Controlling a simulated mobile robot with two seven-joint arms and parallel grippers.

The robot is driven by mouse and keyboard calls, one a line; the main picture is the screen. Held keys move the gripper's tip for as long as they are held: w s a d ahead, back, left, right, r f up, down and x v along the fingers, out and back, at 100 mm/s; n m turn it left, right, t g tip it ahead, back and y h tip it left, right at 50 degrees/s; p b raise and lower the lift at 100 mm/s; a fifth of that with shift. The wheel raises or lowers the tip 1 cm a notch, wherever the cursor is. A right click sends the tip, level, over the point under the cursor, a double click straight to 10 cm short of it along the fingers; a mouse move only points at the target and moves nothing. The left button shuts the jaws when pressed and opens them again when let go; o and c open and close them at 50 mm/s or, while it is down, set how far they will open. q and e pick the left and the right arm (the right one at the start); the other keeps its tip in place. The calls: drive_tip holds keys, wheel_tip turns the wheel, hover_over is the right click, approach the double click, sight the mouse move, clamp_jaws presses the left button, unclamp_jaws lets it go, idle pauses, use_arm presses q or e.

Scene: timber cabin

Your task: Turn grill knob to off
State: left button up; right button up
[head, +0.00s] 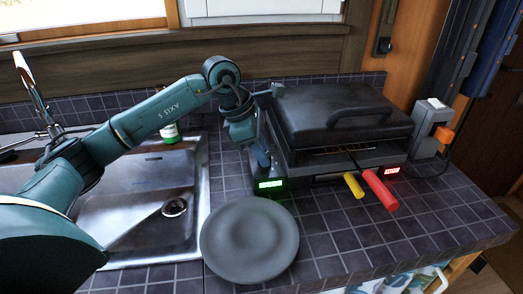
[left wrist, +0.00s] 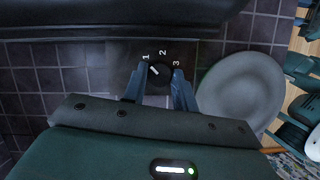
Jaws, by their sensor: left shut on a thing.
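The dark grill (head: 335,117) stands on the tiled counter with its lid down. My left gripper (head: 262,158) is at the grill's left side, pointing down. In the left wrist view the round black knob (left wrist: 161,76) sits between the two fingers of my left gripper, which is shut on it. The numbers 1, 2 and 3 are printed around the knob, and its white mark points roughly toward the 1. In the head view the knob is hidden behind the gripper. My right gripper is not in view.
A grey plate (head: 250,240) lies in front of the grill's left corner. A yellow handle (head: 354,186) and a red handle (head: 380,190) stick out at the grill's front. A steel sink (head: 130,225) is at left. The counter's front right is clear.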

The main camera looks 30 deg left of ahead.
use_arm(q)
drive_tip(key=shift+f+n+t+y+b, duration=0.1)
drive_tip(key=shift+n+t+y+b, duration=0.3)
drive_tip(key=shift+n, duration=0.7)
drive_tip(key=n+b, duration=0.1)
drive_tip(key=n, duration=0.1)
drive_tip(key=shift+s+d+n+t+y, duration=0.1)
drive_tip(key=shift+n+t+y, duration=0.2)
drive_tip(key=n+y+b, duration=0.1)
drive_tip(key=n, duration=0.1)
drive_tip(key=shift+n+t, duration=0.3)
drive_tip(key=shift+n, duration=0.1)
drive_tip(key=shift+d+n+b, duration=0.1)
drive_tip(key=shift+n+b, duration=0.2)
drive_tip(key=shift+n, duration=0.2)
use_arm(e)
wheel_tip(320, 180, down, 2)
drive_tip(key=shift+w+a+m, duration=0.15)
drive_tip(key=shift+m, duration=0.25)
use_arm(q)
drive_tip(key=shift+y, duration=0.3)
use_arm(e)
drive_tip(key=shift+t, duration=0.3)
use_arm(q)
drive_tip(key=o, duration=1)
drive_tip(key=v, duration=1.3)
drive_tip(key=shift+s, duration=0.1)
